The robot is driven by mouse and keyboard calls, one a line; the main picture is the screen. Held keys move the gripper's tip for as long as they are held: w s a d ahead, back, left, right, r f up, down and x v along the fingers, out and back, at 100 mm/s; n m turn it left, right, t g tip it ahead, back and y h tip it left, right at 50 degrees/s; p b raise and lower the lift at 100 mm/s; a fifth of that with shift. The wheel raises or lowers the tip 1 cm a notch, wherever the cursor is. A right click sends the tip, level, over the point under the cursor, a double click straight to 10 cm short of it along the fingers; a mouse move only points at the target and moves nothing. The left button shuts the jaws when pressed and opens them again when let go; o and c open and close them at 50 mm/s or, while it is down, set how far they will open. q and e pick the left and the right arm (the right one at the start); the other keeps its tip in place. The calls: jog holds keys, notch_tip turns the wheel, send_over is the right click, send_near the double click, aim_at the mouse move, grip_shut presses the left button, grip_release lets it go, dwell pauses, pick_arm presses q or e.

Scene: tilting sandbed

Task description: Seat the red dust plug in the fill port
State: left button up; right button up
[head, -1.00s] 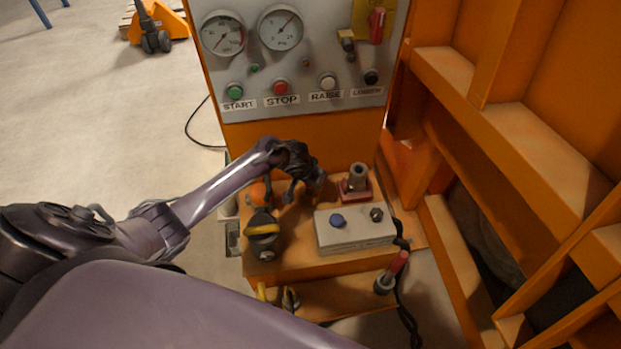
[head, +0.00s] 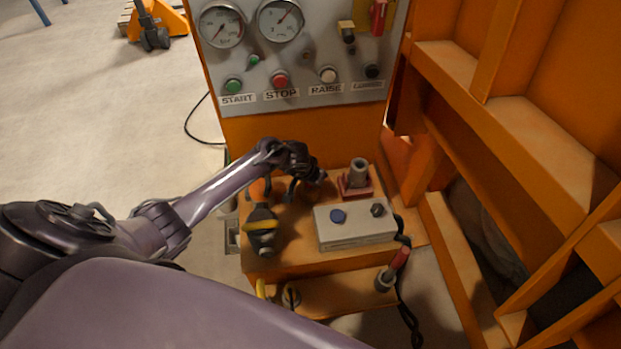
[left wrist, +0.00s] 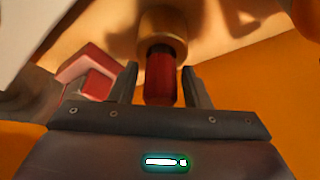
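The red dust plug (left wrist: 160,82) shows in the left wrist view between the two fingers of my left gripper (left wrist: 161,76). Its darker far end meets a round brass collar (left wrist: 163,28), which looks like the fill port. I cannot tell how deep the plug sits in it. A narrow gap shows on each side of the plug, so the fingers look open around it. In the head view my left gripper (head: 307,186) is low over the orange ledge (head: 290,262), and its hand hides the plug and collar. My right gripper is not in view.
A grey post on a red base (head: 357,180) stands just right of the gripper. A grey box with knobs (head: 355,234) is in front of it. A black and yellow tool (head: 262,232) lies left, a red-handled item (head: 398,259) lower right. The gauge panel (head: 300,60) rises behind.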

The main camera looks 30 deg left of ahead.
pick_arm(q)
jog(key=shift+o, duration=0.6)
jog(key=p+v, duration=0.2)
jog(key=v, duration=0.5)
jog(key=shift+r, duration=0.4)
jog(key=shift+s, duration=0.15)
